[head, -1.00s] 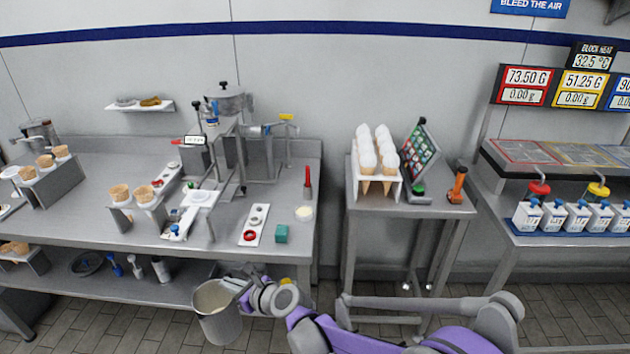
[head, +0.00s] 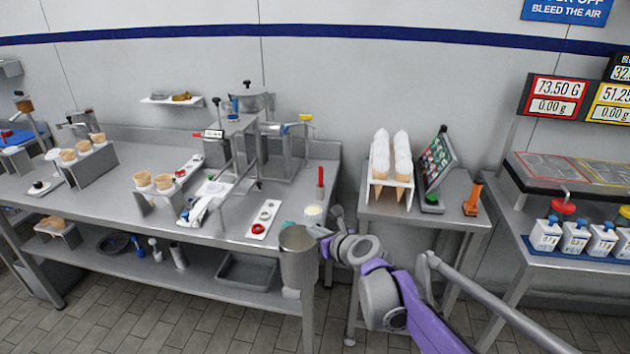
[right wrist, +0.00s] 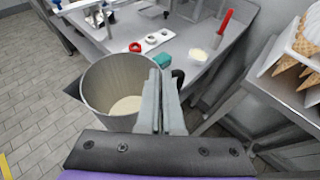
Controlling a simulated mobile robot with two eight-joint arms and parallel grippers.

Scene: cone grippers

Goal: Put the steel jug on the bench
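The steel jug (head: 298,265) is upright in front of the bench's right front corner, its rim near the height of the bench top. Pale contents show at its bottom in the right wrist view, where the jug (right wrist: 105,90) is left of the fingers. My right gripper (head: 322,232) is shut on the jug at its handle side; in the right wrist view the gripper (right wrist: 160,100) has its fingers close together, with a dark part of the handle behind them. The steel bench (head: 275,185) is behind the jug. My left gripper is not in view.
Near the bench's right front lie a white tray with small cups (head: 263,218), a pale round tub (head: 313,211), a teal block (right wrist: 163,61) and a red-handled tool (head: 320,178). A side table (head: 440,208) with cones stands right. A lower shelf (head: 205,275) runs under the bench.

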